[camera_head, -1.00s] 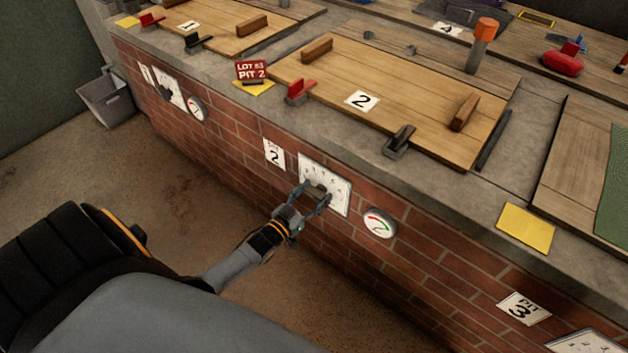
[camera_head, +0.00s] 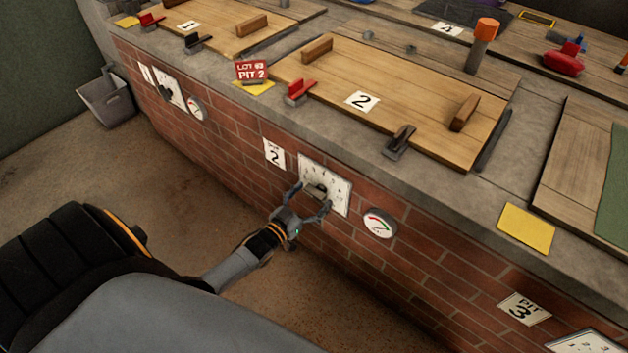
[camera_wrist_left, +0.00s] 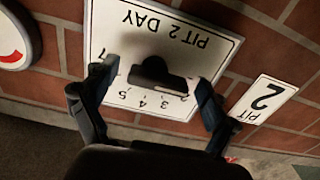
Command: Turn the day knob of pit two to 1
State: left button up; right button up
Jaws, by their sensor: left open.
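The pit two day plate (camera_head: 338,193) is white with black numbers, on the brick front. It fills the upper part of the left wrist view (camera_wrist_left: 190,58), upside down, with "PIT 2 DAY" legible. The dark day knob (camera_head: 317,190) sits on it; in the left wrist view the knob (camera_wrist_left: 155,72) shows as a round hub with a bar lying nearly sideways. Which number it points at I cannot tell. My left gripper (camera_head: 310,202) is open, one finger on each side of the knob, with visible gaps. Its fingers (camera_wrist_left: 157,80) partly cover the plate's numbers. My right gripper is not in view.
A round gauge (camera_head: 379,223) is right of the plate and a "PIT 2" label (camera_head: 274,153) is left of it. The counter edge overhangs above, with the wooden lid 2 (camera_head: 400,95) on top. The floor (camera_head: 150,185) in front is clear.

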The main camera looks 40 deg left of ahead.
pick_arm(q)
jog(key=s, duration=1.1)
jog(key=shift+a, duration=0.45)
